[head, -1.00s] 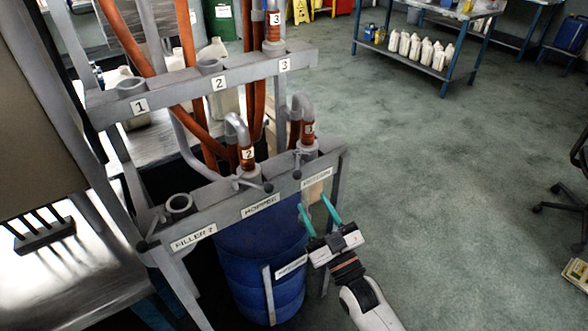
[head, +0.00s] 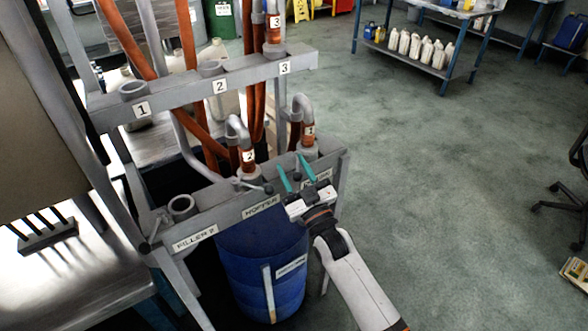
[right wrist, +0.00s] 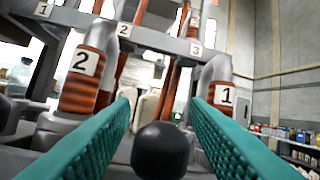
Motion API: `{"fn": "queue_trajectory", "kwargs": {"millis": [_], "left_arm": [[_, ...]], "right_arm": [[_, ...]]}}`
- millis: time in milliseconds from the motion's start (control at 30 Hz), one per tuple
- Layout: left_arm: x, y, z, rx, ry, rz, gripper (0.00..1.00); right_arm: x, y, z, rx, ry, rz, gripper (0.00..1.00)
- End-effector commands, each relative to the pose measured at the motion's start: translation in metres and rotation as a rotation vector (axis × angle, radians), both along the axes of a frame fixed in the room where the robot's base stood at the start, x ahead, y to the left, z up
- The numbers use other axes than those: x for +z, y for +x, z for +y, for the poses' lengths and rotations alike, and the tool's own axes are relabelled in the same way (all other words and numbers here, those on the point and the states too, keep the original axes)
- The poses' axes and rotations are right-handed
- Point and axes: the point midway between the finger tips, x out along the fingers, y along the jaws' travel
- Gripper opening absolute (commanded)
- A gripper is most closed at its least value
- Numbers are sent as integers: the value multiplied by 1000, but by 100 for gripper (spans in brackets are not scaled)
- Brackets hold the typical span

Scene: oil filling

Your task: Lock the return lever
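My right gripper (head: 294,174) is open at the right end of the lower grey port rail (head: 226,199). In the right wrist view, a round black lever knob (right wrist: 160,150) sits between its two teal fingers, with gaps on both sides. The pipe marked 1 (head: 309,131) stands in the port just behind this lever; it also shows in the wrist view (right wrist: 222,95). The label below that port is partly hidden by the gripper. The pipe marked 2 (head: 248,155) stands in the HOPPER port, with its own lever (head: 267,188). My left gripper is not in view.
The FILLER 2 port (head: 181,207) at the left is empty. A blue barrel (head: 262,265) stands under the rail. An upper rail (head: 180,90) carries numbered holders. The floor to the right is open, with a chair (head: 570,190) at the edge.

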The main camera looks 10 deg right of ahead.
Motion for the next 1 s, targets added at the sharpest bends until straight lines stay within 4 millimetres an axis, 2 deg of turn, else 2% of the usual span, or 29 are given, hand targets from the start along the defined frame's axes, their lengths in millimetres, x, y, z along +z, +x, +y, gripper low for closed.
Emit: {"fn": "queue_trajectory", "kwargs": {"millis": [33,200,267,667,1000], "left_arm": [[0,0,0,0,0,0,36],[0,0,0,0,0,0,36],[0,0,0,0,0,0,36],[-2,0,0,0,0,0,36],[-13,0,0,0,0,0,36]], "right_arm": [[0,0,0,0,0,0,35],[0,0,0,0,0,0,7],[0,0,0,0,0,0,0],[0,-1,-3,30,-4,-2,0],[-2,-4,-18,227,-13,-1,0]]}}
